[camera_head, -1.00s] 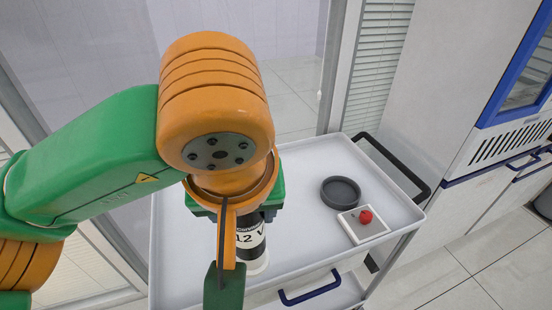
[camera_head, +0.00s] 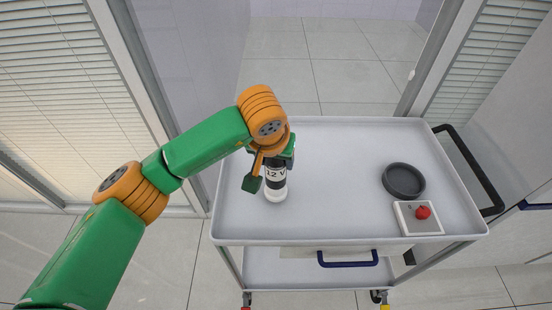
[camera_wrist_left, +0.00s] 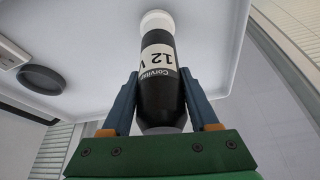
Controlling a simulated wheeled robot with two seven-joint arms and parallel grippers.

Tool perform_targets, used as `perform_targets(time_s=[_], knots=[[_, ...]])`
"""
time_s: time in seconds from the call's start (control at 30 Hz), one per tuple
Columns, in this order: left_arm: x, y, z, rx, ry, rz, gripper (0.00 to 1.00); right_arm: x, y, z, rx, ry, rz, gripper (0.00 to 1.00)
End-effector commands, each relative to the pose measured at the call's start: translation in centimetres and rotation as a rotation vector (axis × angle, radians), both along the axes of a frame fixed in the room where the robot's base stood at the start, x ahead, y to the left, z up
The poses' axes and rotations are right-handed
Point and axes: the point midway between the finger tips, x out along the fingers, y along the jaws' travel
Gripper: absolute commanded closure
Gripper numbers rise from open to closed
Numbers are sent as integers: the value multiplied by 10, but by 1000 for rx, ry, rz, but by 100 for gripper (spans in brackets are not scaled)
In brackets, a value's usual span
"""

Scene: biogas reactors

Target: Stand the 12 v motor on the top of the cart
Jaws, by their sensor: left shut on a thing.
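The 12 V motor (camera_head: 276,184) is a black cylinder with a white label band and a white lower end. It is upright over the left part of the grey cart top (camera_head: 335,165). My left gripper (camera_head: 268,176) is shut on it from above. In the left wrist view, both fingers flank the black body of the motor (camera_wrist_left: 159,60), below the label in that picture. The white end is against or just over the cart surface; I cannot tell if it touches. My right gripper is not in view.
A dark round dish (camera_head: 403,181) and a white square device with a red knob (camera_head: 423,212) sit on the cart's right side. The middle of the top is clear. A black handle (camera_head: 470,170) is at the right end. A raised rim edges the top.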

Motion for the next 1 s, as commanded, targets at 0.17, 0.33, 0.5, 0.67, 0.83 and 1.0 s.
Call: perform_targets(time_s=[0.17, 0.33, 0.5, 0.67, 0.83, 1.0], knots=[[0, -1, -14, -3, -1, -1, 100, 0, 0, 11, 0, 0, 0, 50], [0, -1, -15, -3, -3, -1, 100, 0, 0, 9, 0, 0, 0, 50], [0, -1, -18, -2, -3, -1, 34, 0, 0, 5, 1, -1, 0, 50], [0, -1, -17, -2, -3, -1, 9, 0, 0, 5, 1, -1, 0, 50], [0, -1, -17, -2, -2, -1, 9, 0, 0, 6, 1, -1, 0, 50], [-2, 0, -6, -4, -5, -1, 9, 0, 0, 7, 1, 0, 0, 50]])
